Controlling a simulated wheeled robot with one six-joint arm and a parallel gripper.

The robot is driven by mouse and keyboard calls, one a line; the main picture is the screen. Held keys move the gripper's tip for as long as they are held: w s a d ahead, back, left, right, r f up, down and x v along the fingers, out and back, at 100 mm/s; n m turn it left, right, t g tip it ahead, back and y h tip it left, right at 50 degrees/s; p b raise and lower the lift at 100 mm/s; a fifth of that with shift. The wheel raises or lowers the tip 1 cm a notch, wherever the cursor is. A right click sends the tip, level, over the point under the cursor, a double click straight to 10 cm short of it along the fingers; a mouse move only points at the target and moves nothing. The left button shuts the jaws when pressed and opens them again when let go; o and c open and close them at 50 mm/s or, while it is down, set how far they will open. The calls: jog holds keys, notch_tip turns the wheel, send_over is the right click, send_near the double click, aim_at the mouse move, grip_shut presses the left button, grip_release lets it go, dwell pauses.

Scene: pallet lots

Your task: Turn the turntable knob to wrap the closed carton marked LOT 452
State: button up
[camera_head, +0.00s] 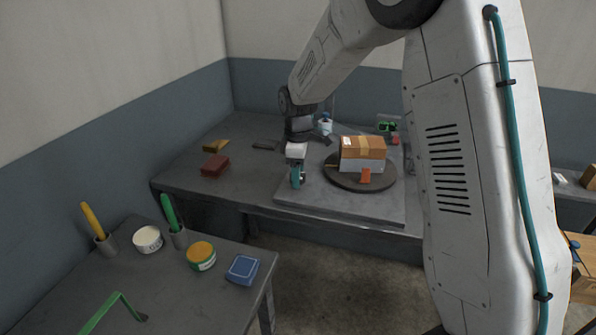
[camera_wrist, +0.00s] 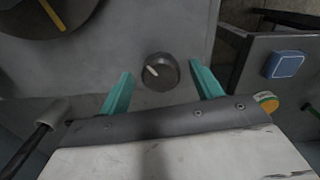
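The dark round turntable (camera_head: 385,182) sits on a grey base (camera_head: 345,205) on the back bench. A closed brown carton (camera_head: 371,143) with tape and a white label stands on it; the label is too small to read. The carton's lower part looks pale grey. The dark knob (camera_wrist: 166,76) with a white pointer mark shows in the wrist view, its pointer toward the upper left. My gripper (camera_wrist: 161,73) is open, with one teal finger on each side of the knob and visible gaps. In the head view my gripper (camera_head: 297,178) points down at the base's left front; the knob is hidden there.
An orange block (camera_head: 365,175) is at the carton's front. The near table holds tubs (camera_head: 201,255), a blue box (camera_head: 243,269) and pens in holders. A green display (camera_head: 387,126) stands behind.

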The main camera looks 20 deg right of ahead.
notch_tip(320, 180, up, 8)
jog(key=shift+f, duration=0.1)
dwell(0.5)
jog(key=shift+f, duration=0.1)
dwell(1.3)
